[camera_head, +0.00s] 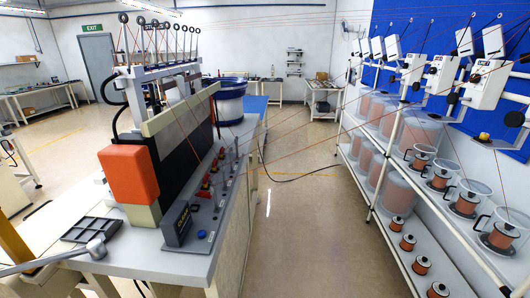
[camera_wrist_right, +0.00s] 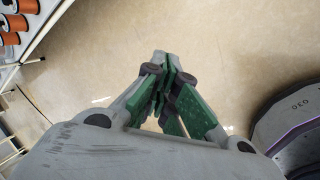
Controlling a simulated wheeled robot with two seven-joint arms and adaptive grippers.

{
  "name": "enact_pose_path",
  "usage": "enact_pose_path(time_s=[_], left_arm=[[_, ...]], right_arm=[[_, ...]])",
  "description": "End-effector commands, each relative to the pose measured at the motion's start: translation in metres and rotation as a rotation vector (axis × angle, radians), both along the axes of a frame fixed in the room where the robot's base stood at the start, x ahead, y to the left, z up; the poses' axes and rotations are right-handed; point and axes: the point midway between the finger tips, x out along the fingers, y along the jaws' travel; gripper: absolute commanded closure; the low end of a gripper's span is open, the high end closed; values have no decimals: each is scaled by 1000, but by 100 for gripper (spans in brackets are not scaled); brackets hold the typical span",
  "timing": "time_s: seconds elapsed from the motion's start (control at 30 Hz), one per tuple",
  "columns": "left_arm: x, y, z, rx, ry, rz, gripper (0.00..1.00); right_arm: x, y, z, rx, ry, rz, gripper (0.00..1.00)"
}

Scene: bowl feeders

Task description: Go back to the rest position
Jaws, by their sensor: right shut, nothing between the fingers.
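My right gripper (camera_wrist_right: 164,75) shows in the right wrist view, with its green-padded fingers pressed together at the tips. It is shut, and nothing shows between the fingers. It hangs over bare, shiny floor (camera_wrist_right: 220,45), clear of any surface. The head view does not show my right gripper. I see no left gripper in the head view.
A machine bench (camera_head: 180,262) with an orange box (camera_head: 128,173) stands at left. A rack of copper spools (camera_head: 408,243) runs along the right; spools (camera_wrist_right: 17,22) also show at the wrist view's upper left. Thin red threads cross overhead. The aisle between (camera_head: 300,215) is clear.

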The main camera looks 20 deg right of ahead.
Motion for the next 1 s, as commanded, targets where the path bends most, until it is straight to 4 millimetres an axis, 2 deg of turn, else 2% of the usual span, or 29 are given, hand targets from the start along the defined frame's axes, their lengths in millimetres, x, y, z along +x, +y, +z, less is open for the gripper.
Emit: enact_pose_path(time_s=[0.03,0.17,0.4,0.6,0.7,1.0], left_arm=[[0,0,0,0,0,0,60],[0,0,0,0,0,0,60],[0,0,0,0,0,0,60],[0,0,0,0,0,0,60],[0,0,0,0,0,0,60],[0,0,0,0,0,0,60]], right_arm=[[-2,16,-7,19,0,-5,100],[-7,60,-25,69,0,-21,100],[-17,164,-58,185,0,-57,100],[-23,253,-76,282,0,-86,100],[-24,291,-81,322,0,-99,100],[-26,370,-86,407,0,-125,100]])
